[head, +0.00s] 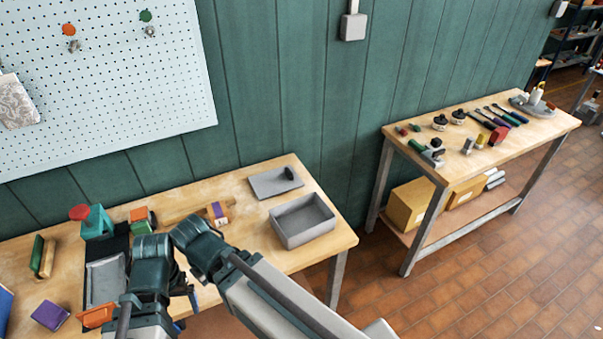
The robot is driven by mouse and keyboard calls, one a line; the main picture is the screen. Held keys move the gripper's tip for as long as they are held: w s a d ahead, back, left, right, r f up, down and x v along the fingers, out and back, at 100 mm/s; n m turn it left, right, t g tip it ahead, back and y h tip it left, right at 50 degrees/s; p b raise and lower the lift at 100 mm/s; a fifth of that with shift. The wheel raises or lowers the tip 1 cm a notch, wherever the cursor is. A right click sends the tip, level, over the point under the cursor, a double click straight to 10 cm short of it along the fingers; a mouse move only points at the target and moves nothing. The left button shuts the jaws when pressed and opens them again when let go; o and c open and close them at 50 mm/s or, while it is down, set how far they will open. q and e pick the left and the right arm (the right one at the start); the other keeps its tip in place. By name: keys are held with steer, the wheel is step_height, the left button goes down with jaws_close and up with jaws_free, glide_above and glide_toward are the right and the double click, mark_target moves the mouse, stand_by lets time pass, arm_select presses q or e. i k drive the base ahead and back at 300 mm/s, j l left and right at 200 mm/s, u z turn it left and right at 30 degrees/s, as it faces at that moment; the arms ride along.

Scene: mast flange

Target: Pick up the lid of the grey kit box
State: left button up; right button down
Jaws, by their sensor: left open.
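The grey kit box (303,228) stands open and looks empty on the right end of the left workbench. Its lid appears to be the flat grey panel (268,186), lying on the bench just behind the box, apart from it. A small dark piece (290,173) sits on the panel's right part. My left gripper (187,290) is open, low over the front of the bench, left of the box and well short of the lid. It is small and partly hidden by my arm links. My right gripper does not show.
A grey tray (104,281) lies on a black mat at the left. Green, orange and purple blocks stand around it. A purple and tan block (218,213) is left of the box. A second bench (480,150) holds tools. A green wall rises behind.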

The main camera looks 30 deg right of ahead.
mark_target(269, 183)
steer(key=z, duration=0.9)
